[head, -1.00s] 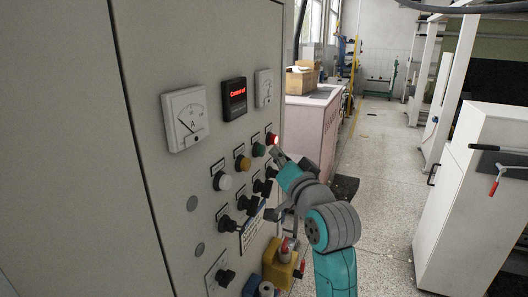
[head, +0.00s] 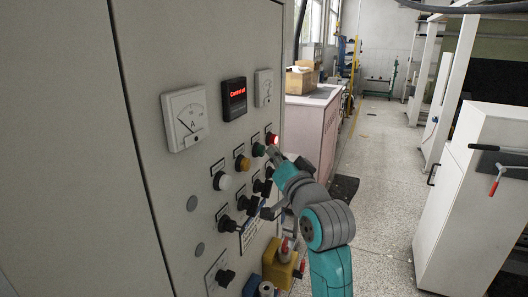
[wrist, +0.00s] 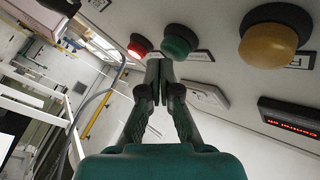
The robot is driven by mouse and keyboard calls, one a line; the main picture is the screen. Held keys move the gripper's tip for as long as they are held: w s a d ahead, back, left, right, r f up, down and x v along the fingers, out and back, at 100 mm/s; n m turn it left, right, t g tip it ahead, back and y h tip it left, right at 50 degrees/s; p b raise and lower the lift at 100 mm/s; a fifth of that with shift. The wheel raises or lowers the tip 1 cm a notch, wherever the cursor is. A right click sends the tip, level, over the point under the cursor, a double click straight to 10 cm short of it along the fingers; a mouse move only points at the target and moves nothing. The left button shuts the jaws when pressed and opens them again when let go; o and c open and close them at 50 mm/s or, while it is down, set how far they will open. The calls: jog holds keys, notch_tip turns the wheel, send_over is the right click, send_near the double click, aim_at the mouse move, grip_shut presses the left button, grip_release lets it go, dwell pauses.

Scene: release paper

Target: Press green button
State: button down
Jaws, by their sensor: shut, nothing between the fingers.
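The green button (head: 258,149) is on the grey control panel (head: 200,60), between the yellow button (head: 242,162) and the lit red button (head: 272,139). In the wrist view the green button (wrist: 180,41) stands just beyond my fingertips, with the red button (wrist: 139,46) to its left and the yellow button (wrist: 268,40) to its right. My gripper (head: 272,152) is shut and empty, its tips close to the panel beside the green button. In the wrist view my gripper (wrist: 158,66) points just left of and below the green button. I cannot tell whether they touch.
Black rotary knobs (head: 246,204) stick out below the buttons, near my wrist. The display (head: 235,98) reads "Control off" in red. A yellow box with a red-topped button (head: 281,262) is low on the panel. The floor (head: 385,170) to the right is open.

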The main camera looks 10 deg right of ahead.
jog(key=shift+w+a, duration=0.3)
jog(key=shift+a, duration=0.1)
dwell(0.8)
jog(key=shift+s+d, duration=0.1)
jog(key=shift+d, duration=0.05)
jog(key=shift+s+d, duration=0.45)
jog(key=shift+d, duration=0.1)
jog(key=shift+d, duration=0.1)
jog(key=shift+s+d, duration=0.75)
jog(key=shift+d, duration=0.25)
jog(key=shift+s+d, duration=0.75)
jog(key=shift+d, duration=0.2)
